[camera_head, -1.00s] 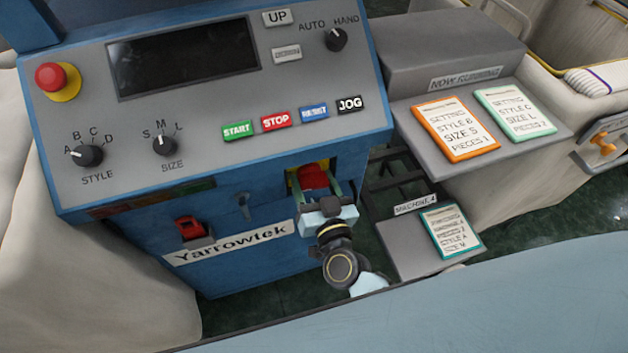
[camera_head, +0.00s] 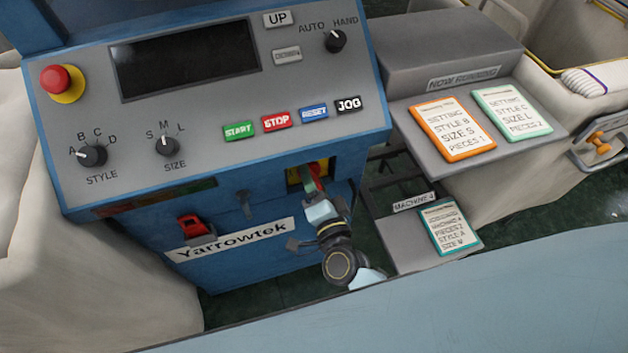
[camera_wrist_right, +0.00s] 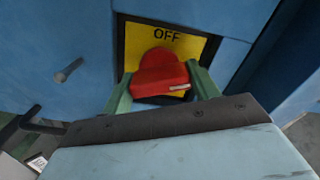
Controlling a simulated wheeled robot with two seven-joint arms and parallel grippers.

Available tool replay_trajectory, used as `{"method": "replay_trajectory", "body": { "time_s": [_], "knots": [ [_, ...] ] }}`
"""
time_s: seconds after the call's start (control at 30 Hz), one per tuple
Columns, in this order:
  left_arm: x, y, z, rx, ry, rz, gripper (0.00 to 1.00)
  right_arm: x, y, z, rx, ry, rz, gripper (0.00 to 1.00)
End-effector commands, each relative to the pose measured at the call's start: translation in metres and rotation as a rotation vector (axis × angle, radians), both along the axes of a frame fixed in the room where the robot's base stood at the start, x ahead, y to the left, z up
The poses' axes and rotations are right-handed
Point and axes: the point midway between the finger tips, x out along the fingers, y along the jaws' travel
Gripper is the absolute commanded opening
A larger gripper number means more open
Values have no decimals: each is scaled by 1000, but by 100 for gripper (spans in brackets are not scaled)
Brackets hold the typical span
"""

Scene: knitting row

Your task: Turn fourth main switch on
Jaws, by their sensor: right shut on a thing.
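The main switch is a red rotary handle (camera_wrist_right: 163,75) on a yellow plate (camera_wrist_right: 202,43) marked OFF, seen in the right wrist view. It is set in the front of the blue Yarrowtek machine (camera_head: 262,278), below the control panel. My right gripper (camera_head: 314,182) is shut on the red handle, with a green finger on either side of it (camera_wrist_right: 162,88). A white mark on the handle sits at its right side. In the head view the gripper hides most of the handle. My left gripper is not in view.
A red latch-like part (camera_head: 192,227) and a small grey lever (camera_head: 244,203) are on the machine front, left of the switch. The control panel (camera_head: 215,110) overhangs it. A grey stand (camera_head: 408,250) with a MACHINE 4 card (camera_head: 450,227) is close on the right.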

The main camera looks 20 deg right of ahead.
Motion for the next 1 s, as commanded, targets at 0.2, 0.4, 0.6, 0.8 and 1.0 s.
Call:
{"method": "replay_trajectory", "body": {
  "time_s": [0.2, 0.4, 0.6, 0.8, 1.0],
  "knots": [
    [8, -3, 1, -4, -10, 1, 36, 0, 1, -1, 186, 8, 2, 37],
    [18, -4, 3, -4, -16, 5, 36, 0, 1, -1, 317, 13, 2, 37],
    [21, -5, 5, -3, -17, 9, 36, 0, 1, -1, 398, 15, 2, 37],
    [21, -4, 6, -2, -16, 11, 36, 0, 1, -1, 436, 18, 1, 37],
    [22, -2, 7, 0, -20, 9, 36, 0, 1, -1, 445, 18, 1, 37]
  ]
}}
